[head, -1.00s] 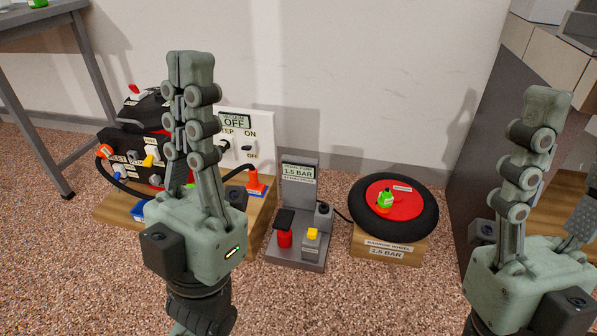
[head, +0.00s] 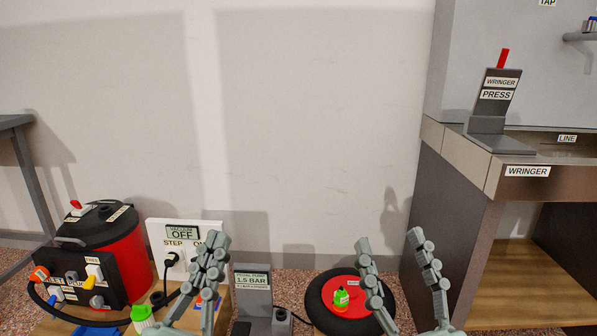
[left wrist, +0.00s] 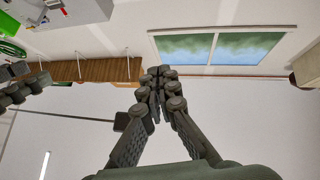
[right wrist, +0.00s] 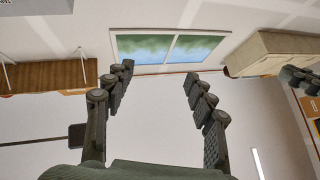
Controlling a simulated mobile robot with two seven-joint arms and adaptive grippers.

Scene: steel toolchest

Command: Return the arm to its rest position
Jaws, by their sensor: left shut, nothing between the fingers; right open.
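My left gripper (head: 212,262) points up at the lower middle of the head view, in front of the vacuum panel. Its fingers are closed together and empty; they also show in the left wrist view (left wrist: 160,75). My right gripper (head: 392,245) stands at the lower right of middle in the head view, in front of the wheel. Its fingers are spread apart with nothing between them, as the right wrist view (right wrist: 158,80) shows.
The red and black vacuum (head: 130,250) and the white OFF panel (head: 157,232) stand at left. The pedal pump (head: 252,300) and black-tyred wheel (head: 318,300) are low in the middle. The wringer bench (head: 470,160) rises at right. The wall (head: 310,120) behind is bare.

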